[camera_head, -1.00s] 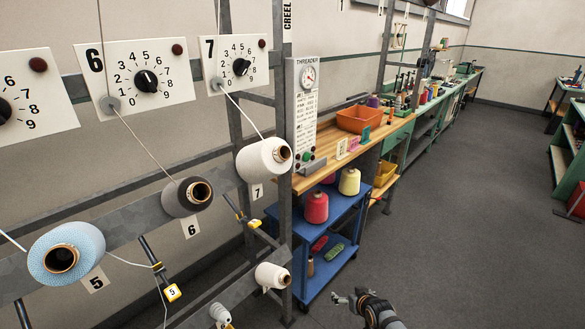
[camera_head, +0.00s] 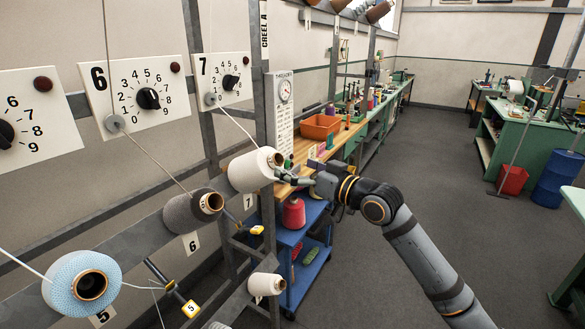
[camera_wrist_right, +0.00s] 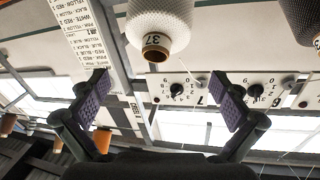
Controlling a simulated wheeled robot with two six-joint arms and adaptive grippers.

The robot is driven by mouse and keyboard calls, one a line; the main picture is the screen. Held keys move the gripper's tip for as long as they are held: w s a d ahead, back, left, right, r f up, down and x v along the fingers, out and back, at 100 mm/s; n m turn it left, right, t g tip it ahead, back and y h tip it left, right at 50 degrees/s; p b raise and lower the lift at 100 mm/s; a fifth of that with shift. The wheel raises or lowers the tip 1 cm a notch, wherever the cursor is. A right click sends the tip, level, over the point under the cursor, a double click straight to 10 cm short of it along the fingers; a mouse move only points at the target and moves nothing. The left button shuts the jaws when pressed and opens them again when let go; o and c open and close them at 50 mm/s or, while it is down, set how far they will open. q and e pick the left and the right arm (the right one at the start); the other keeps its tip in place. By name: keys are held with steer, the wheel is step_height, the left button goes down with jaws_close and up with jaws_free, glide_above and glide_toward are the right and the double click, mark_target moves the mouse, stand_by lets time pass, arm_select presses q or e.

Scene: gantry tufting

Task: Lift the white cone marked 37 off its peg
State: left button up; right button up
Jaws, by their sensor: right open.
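The white cone marked 37 (camera_head: 250,171) sits on the creel at position 7, its brown core end facing out. In the right wrist view the cone (camera_wrist_right: 160,22) shows at the top centre, with 37 on its core. My right gripper (camera_head: 290,176) is just right of the cone in the head view. In the wrist view my right gripper (camera_wrist_right: 162,88) is open and empty, with the cone end beyond and between the spread fingers. The peg is hidden inside the cone. My left gripper is not in view.
A dark grey cone (camera_head: 190,211) is at position 6, a light blue cone (camera_head: 70,282) at 5. A smaller white cone (camera_head: 266,284) hangs below. A blue cart (camera_head: 312,262) with a red cone (camera_head: 294,214) stands behind. Yarn runs from the cone to the dial plate (camera_head: 221,80).

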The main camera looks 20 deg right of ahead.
mark_target(268, 154)
steer(key=p+x, duration=0.4)
steer(key=x, duration=0.5)
steer(key=shift+w+r, duration=0.1)
steer(key=shift+w, duration=0.3)
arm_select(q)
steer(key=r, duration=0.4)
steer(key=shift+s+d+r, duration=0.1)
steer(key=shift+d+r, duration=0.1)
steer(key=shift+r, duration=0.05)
arm_select(e)
steer(key=shift+w+a, duration=0.2)
steer(key=shift+w, duration=0.1)
steer(key=shift+c, duration=0.3)
steer(key=c, duration=1.5)
steer(key=shift+c, duration=0.2)
arm_select(q)
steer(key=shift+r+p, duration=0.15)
steer(key=shift+p, duration=0.25)
arm_select(e)
steer(key=shift+s+d+r, duration=0.1)
